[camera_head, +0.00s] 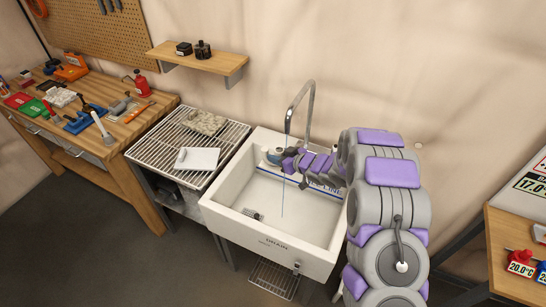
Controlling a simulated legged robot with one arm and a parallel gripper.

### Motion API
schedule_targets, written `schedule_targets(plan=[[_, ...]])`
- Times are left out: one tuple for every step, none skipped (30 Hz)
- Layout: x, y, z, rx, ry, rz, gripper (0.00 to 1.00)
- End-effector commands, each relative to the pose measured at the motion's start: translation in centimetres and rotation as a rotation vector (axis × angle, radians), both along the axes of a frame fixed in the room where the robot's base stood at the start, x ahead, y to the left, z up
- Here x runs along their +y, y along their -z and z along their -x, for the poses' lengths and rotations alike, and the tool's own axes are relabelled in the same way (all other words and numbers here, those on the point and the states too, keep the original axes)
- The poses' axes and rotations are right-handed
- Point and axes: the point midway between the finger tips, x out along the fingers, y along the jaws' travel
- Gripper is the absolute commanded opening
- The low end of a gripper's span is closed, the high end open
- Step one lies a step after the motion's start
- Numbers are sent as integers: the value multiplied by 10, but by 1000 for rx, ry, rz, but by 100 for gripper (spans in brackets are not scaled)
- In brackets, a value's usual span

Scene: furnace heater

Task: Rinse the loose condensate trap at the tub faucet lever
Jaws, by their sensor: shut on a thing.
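The white tub (225,203) stands against the wall with a tall chrome faucet (309,105) arching over it. A thin blue stream of water (283,195) falls from the spout into the tub. My arm reaches in from the right, and my gripper (282,160) is over the tub's back left part, close to the stream. It is shut on a small grey and white piece (270,155), which appears to be the condensate trap. The piece is partly hidden by the gripper. I cannot make out the faucet lever, or whether water touches the piece.
A wire drying rack (170,140) left of the tub holds a white tray (198,159) and a stone-coloured slab (206,122). A wooden workbench (165,105) with tools is farther left. A shelf (200,62) hangs above. Another bench (515,255) stands at right.

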Motion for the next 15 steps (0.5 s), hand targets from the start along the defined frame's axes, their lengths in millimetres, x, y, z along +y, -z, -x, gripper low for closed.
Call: schedule_targets(plan=[[2, 0, 2, -2, 0, -1, 4], [3, 0, 4, -3, -1, -1, 4], [5, 0, 6, -2, -2, -1, 4], [7, 1, 8, -2, -2, -1, 4], [8, 1, 9, -2, -1, -1, 4], [10, 2, 12, 0, 0, -1, 4], [12, 2, 14, 1, 0, -1, 4], [14, 2, 16, 2, -1, 0, 4], [16, 3, 18, 1, 0, 2, 4], [18, 3, 20, 1, 0, 2, 4], [20, 2, 21, 0, 0, 1, 4], [22, 1, 23, -1, -2, 1, 4], [23, 1, 24, -1, -2, 1, 4], [25, 1, 26, -1, -1, 1, 4], [26, 1, 28, -2, -1, 0, 4]])
